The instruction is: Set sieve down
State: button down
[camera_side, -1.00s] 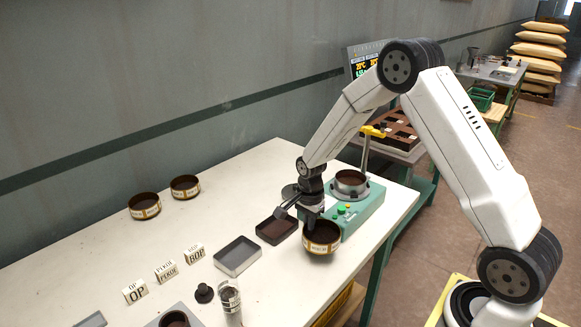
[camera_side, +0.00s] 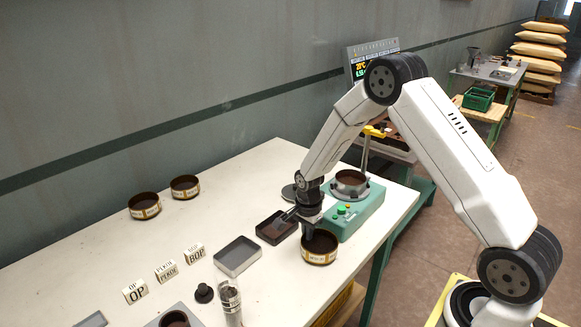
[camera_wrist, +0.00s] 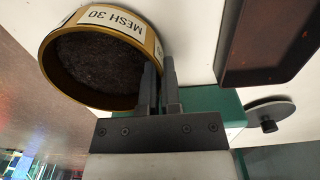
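A brass-rimmed sieve (camera_side: 319,251) with dark leaf material in it is at the table's front edge side, in front of the green machine. In the wrist view the sieve (camera_wrist: 97,18) shows a "MESH 30" label and dark contents. My gripper (camera_side: 309,234) is shut on the sieve's wall, with one finger on each side of the rim; the fingers (camera_wrist: 160,82) are close together in the wrist view. The sieve looks level and at or very near the white tabletop (camera_side: 290,285); I cannot tell whether it touches.
The green machine (camera_side: 362,213) with a sieve seat (camera_side: 350,183) stands just behind. A dark tray (camera_side: 270,237) and a grey tray (camera_side: 238,270) lie to the left. Two sieves (camera_side: 144,207) (camera_side: 185,187) sit at the back left. Small label blocks (camera_side: 166,271) stand farther left.

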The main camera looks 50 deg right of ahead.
jog(key=c, duration=0.8)
grip_release()
jog(key=shift+r, duration=0.1)
notch_tip(320, 180, up, 12)
jog(key=shift+r, duration=0.1)
dwell(0.4)
jog(key=shift+s+a+r+n+t, duration=0.35)
jog(key=shift+s+a+n, duration=1.15)
jog(key=shift+s+n, duration=1.35)
jog(key=shift+s+a+r+n+t, duration=0.2)
jog(key=shift+s+a+n+t, duration=0.3)
jog(key=shift+s+a+n, duration=1.7)
jog(key=shift+s+a+r+n+t, duration=0.35)
jog(key=shift+s+a+n, duration=0.5)
jog(key=shift+s+n, duration=2.65)
jog(key=shift+w+f+n, duration=0.1)
jog(key=shift+w+n, duration=0.45)
